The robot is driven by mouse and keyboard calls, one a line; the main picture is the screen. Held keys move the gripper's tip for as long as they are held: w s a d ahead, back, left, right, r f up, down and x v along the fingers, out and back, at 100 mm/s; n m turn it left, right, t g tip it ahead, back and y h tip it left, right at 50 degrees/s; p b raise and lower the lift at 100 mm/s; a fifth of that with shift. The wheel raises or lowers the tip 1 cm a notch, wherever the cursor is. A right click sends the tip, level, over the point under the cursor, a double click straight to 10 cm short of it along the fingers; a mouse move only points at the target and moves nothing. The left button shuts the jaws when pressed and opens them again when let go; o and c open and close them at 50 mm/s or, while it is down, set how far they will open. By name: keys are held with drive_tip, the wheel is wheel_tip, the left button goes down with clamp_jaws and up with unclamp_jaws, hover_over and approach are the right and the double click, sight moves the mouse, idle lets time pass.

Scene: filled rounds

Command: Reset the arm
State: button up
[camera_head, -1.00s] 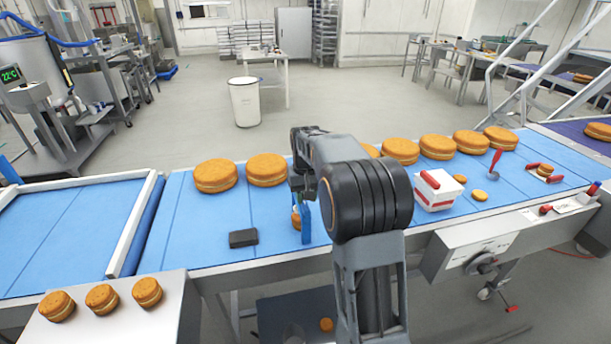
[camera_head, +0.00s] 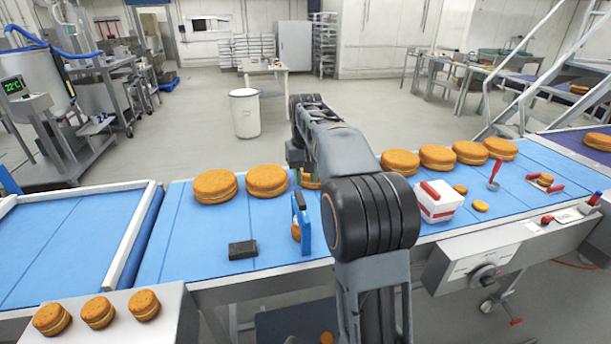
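My arm rises from the bottom right of centre, and its elbow is bent high over the blue conveyor belt (camera_head: 272,225). My gripper (camera_head: 296,158) is at the far end of the arm, small and dark, above the belt near its far edge. Its fingers are not clear, so I cannot tell if they are open or shut. A blue holder with a black top (camera_head: 302,224) stands upright on the belt below and in front of my gripper, apart from it. A small round cake (camera_head: 295,233) shows at the holder.
Large filled rounds (camera_head: 266,181) line the belt's far side. A black block (camera_head: 242,250) lies left of the holder. A white box with a red handle (camera_head: 437,203) and a red-handled tool (camera_head: 495,175) are at right. Small rounds (camera_head: 98,312) sit on the front left ledge.

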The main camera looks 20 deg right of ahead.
wheel_tip(320, 180, down, 5)
drive_tip(key=s+a, duration=0.1)
drive_tip(key=s, duration=0.2)
drive_tip(key=s+a+t, duration=0.1)
drive_tip(key=s+a, duration=0.2)
drive_tip(key=s, duration=0.3)
drive_tip(key=s+a+f+n+t, duration=0.1)
drive_tip(key=s+a+t, duration=0.1)
drive_tip(key=s, duration=0.4)
drive_tip(key=s+a+f+n+t, duration=0.1)
drive_tip(key=s+a, duration=0.3)
drive_tip(key=s, duration=0.3)
drive_tip(key=shift+a+f+t, duration=0.25)
drive_tip(key=shift+a+t, duration=0.05)
drive_tip(key=shift+a, duration=0.1)
